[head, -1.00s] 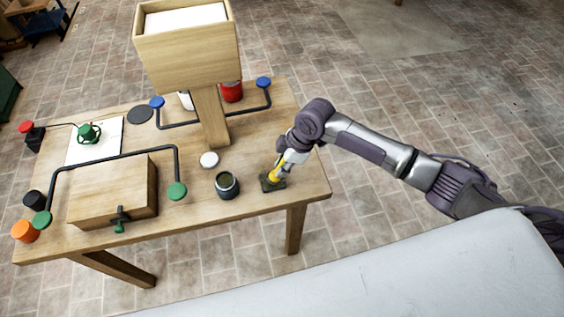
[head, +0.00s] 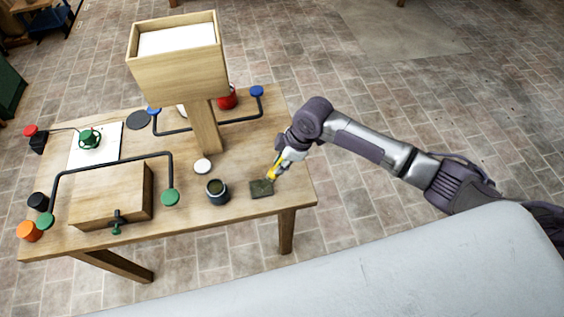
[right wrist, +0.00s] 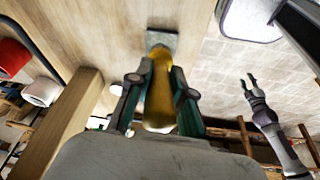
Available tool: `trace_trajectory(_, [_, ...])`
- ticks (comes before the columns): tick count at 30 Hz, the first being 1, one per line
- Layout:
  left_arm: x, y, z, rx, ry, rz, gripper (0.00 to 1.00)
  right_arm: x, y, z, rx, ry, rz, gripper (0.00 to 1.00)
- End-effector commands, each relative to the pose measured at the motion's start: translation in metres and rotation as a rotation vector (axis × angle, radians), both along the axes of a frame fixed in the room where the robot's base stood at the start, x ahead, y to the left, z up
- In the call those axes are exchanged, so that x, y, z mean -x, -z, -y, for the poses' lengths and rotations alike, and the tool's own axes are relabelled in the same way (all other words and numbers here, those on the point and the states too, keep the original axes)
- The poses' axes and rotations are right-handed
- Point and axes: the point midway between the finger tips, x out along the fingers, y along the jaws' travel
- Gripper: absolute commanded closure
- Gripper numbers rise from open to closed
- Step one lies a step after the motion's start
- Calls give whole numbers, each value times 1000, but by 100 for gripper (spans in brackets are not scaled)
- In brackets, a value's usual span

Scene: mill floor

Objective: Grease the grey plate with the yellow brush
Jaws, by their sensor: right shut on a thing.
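The grey plate (head: 261,189) is a small dark square lying flat near the table's right front corner. My right gripper (head: 284,160) is shut on the yellow brush (head: 273,171), which slants down to the left. The brush's tip is at the plate's upper right corner; I cannot tell whether it touches. In the right wrist view the yellow brush (right wrist: 159,92) lies between the two fingers (right wrist: 158,100), with a grey square (right wrist: 163,38) beyond its tip. My left gripper (right wrist: 249,82) shows small at the right of that view, its fingers apart.
A dark open pot (head: 217,193) stands left of the plate, with a white round lid (head: 203,166) behind it. A wooden hopper (head: 180,75) on a post rises behind. A wooden box (head: 105,197) and dark bent rods with coloured ends fill the left.

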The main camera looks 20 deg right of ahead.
Motion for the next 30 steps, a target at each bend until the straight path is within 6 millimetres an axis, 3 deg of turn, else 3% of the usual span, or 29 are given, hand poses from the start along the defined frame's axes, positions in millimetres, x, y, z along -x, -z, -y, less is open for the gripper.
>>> trace_trajectory(3, [0,-16,0,0,0,0,60,0,-16,-1,0,3,1,100])
trace_trajectory(9, [0,-27,2,2,-1,0,60,-1,-27,-3,0,9,0,100])
trace_trajectory(26, [1,-26,4,4,0,-1,60,-1,-27,-3,0,9,0,100])
trace_trajectory(30, [3,-15,6,7,0,-4,60,0,-24,5,14,7,-5,100])
